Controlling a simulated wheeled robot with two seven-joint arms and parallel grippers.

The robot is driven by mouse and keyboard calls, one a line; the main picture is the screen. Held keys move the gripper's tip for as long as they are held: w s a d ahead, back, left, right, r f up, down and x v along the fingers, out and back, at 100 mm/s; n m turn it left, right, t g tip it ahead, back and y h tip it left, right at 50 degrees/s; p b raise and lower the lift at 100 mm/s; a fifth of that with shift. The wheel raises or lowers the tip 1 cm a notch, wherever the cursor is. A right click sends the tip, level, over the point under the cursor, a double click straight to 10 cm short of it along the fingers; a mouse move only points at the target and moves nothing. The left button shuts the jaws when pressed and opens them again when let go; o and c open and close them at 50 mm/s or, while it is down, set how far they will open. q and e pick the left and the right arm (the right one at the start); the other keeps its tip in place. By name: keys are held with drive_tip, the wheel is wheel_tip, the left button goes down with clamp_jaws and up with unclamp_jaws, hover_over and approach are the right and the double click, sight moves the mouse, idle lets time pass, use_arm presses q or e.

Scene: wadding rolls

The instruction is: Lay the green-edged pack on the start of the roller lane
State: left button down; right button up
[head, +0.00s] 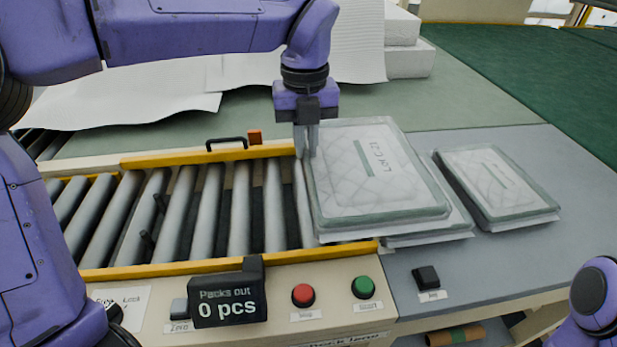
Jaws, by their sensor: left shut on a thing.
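The green-edged pack (375,175) is a flat, quilted white pack with a grey-green border and a printed lot label. My left gripper (306,150) points down and is shut on its left edge. The pack lies above a stack of white packs (430,238), and its left edge reaches over the right end of the roller lane (207,215). Whether it touches the stack or hangs just above it, I cannot tell. The lane has grey rollers between yellow rails. My right gripper is out of view.
A counter box (228,300) reads "0 pcs", beside a red button (303,294) and a green button (363,287). White wadding sheets (130,90) cover the back. The rollers are bare.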

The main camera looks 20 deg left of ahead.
use_arm(q)
drive_tip(key=w+a+f+p, duration=0.1)
drive_tip(key=a+f+p, duration=0.1)
drive_tip(key=a+f, duration=0.2)
drive_tip(key=w+a+f+p, duration=0.1)
drive_tip(key=w+a+f, duration=0.1)
drive_tip(key=a+f, duration=0.2)
drive_tip(key=w+a+f+p, duration=0.1)
drive_tip(key=a+f+p, duration=0.1)
drive_tip(key=a+f, duration=0.2)
drive_tip(key=shift+w+a+f+p, duration=0.25)
drive_tip(key=shift+a+f+p, duration=0.05)
drive_tip(key=shift+a+f, duration=0.15)
drive_tip(key=shift+r, duration=0.1)
